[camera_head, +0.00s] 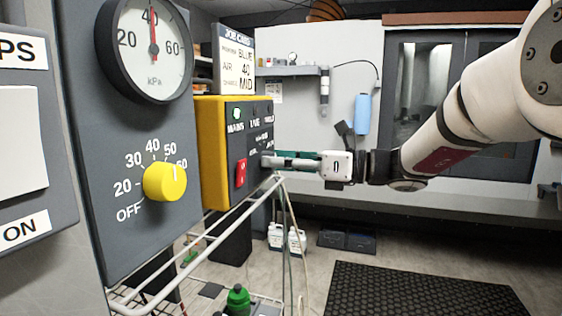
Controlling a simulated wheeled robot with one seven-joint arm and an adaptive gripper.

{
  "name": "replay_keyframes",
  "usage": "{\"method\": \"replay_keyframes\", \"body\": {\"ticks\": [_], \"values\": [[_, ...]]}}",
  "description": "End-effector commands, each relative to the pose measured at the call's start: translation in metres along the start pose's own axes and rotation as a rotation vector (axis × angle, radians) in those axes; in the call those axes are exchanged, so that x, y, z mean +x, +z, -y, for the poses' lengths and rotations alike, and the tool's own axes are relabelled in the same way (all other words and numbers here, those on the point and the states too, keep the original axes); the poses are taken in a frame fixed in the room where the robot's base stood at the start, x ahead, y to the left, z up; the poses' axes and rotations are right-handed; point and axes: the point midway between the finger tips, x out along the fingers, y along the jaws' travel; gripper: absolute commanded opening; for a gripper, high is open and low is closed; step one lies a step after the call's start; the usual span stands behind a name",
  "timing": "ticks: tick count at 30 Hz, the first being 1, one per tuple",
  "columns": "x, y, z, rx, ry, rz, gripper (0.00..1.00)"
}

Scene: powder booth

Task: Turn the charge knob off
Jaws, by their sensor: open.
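A yellow-sided control box (212,150) with a dark front stands left of centre. Its front carries small labels, among them MAINS and LIVE, a lit green lamp (237,114) and a red switch (241,173). Small lettering sits at the front's right part, where a knob is hard to make out; my gripper covers part of that area. My gripper (270,160) reaches in from the right, with its fingertips at or very near the right part of the box's front. Its fingers are open. Contact with a knob cannot be told.
A grey panel with a kPa gauge (148,50) and a large yellow knob (165,182) stands close at left. A white wire rack (215,238) runs below the box. A job card (237,62) stands behind it. A black mat (420,290) lies on open floor at right.

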Motion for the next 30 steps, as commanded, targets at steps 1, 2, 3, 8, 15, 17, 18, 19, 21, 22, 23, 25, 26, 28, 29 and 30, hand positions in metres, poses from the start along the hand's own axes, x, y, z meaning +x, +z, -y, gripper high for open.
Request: {"method": "replay_keyframes", "body": {"ticks": [1,2,3,8,15,17,18,19,21,22,23,25,26,28,29,30], "values": [[0.0,0.0,0.0,0.0,0.0,0.0,0.53],[0.0,0.0,0.0001,0.0,0.0,0.0,0.53],[-0.0001,0.0,0.0,0.0,0.0,0.0,0.53],[-0.0002,0.0,0.0,0.0,0.0,0.0,0.19],[-0.0002,0.0,-0.0001,-0.003,0.0,0.0,0.05],[-0.0002,0.0001,-0.0001,-0.009,0.0,0.0,0.05],[-0.0002,0.0001,-0.0001,-0.015,0.0,-0.001,0.05],[-0.0001,0.0001,-0.0001,-0.022,0.0,-0.001,0.05],[-0.0001,0.0001,-0.0001,-0.043,0.0,-0.002,0.05],[0.0,0.0002,0.0,-0.055,0.0,-0.003,0.05],[0.0,0.0002,0.0,-0.068,0.0,-0.004,0.05],[0.0001,0.0004,0.0,-0.106,0.0,-0.006,0.05],[0.0001,0.0004,0.0,-0.127,-0.001,-0.007,0.05],[0.0002,0.0005,-0.0001,-0.177,-0.001,-0.01,0.05],[0.0002,0.0006,-0.0001,-0.202,-0.002,-0.011,0.05],[0.0001,0.0005,0.0,-0.237,-0.003,-0.014,0.05]]}}
